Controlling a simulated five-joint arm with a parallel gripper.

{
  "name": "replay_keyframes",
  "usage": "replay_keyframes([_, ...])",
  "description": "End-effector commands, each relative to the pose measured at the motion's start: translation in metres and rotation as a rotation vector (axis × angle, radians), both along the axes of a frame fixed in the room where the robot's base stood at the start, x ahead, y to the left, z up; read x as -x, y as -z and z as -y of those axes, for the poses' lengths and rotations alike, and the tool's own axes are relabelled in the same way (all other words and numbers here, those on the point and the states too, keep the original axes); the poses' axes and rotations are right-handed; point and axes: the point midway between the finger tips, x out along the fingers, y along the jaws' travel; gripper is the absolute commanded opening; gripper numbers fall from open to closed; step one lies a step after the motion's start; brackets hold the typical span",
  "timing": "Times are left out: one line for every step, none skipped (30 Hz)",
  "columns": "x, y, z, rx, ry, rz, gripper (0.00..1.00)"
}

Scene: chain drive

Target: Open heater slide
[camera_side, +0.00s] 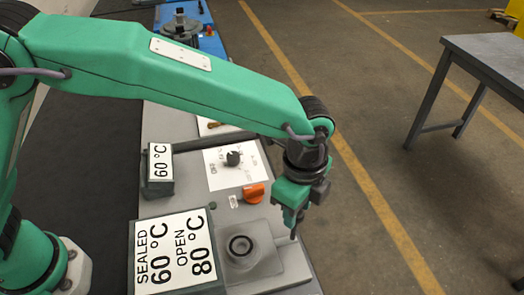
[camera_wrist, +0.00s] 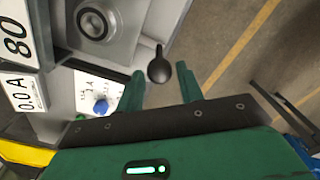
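The heater's grey block (camera_side: 252,250) has a dark round opening and sits at the bottom middle of the side view. Its round opening (camera_wrist: 95,22) also shows at the top left of the wrist view. A black knob-ended handle (camera_wrist: 159,68), apparently the slide's, stands beside the block. My gripper (camera_wrist: 160,74) is open, with one green finger on each side of the handle's knob. I cannot tell whether either finger touches it. In the side view my gripper (camera_side: 292,222) points down at the block's right, and its fingers mostly hide the handle.
A sign (camera_side: 175,252) reads SEALED 60 °C, OPEN 80 °C. An orange knob (camera_side: 254,194) and a black dial (camera_side: 233,158) stand close behind the block. Right of the bench is open floor, with a grey table (camera_side: 488,60) farther off.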

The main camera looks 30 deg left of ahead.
Motion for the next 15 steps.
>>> replay_keyframes([0.0002, 0.0002, -0.0001, 0.0, 0.0, -0.001, 0.47])
replay_keyframes([0.0001, 0.0004, -0.0003, -0.001, 0.0, -0.001, 0.5])
replay_keyframes([0.0002, 0.0007, -0.0006, -0.001, -0.001, -0.002, 0.5])
replay_keyframes([0.0002, 0.0009, -0.0007, -0.002, -0.001, -0.002, 0.5])
replay_keyframes([0.0001, 0.0011, -0.0009, -0.002, -0.001, -0.003, 0.5])
replay_keyframes([0.0002, 0.0012, -0.0011, -0.003, -0.001, -0.002, 0.5])
replay_keyframes([0.0002, 0.0014, -0.0012, -0.003, -0.002, -0.002, 0.5])
replay_keyframes([0.0002, 0.0015, -0.0013, -0.004, -0.002, -0.003, 0.5])
replay_keyframes([0.0002, 0.0015, -0.0014, -0.004, -0.002, -0.003, 0.5])
replay_keyframes([0.0002, 0.0014, -0.0015, -0.004, -0.002, -0.003, 0.5])
replay_keyframes([0.0002, 0.0011, -0.0015, -0.004, -0.002, -0.003, 0.5])
replay_keyframes([0.0001, 0.0003, -0.0016, -0.004, -0.002, -0.003, 0.5])
replay_keyframes([0.0001, -0.0006, -0.0015, -0.004, -0.002, -0.003, 0.5])
replay_keyframes([0.0, -0.0018, -0.0015, -0.004, -0.002, -0.003, 0.5])
replay_keyframes([-0.0001, -0.0039, -0.0014, -0.003, -0.002, -0.002, 0.5])
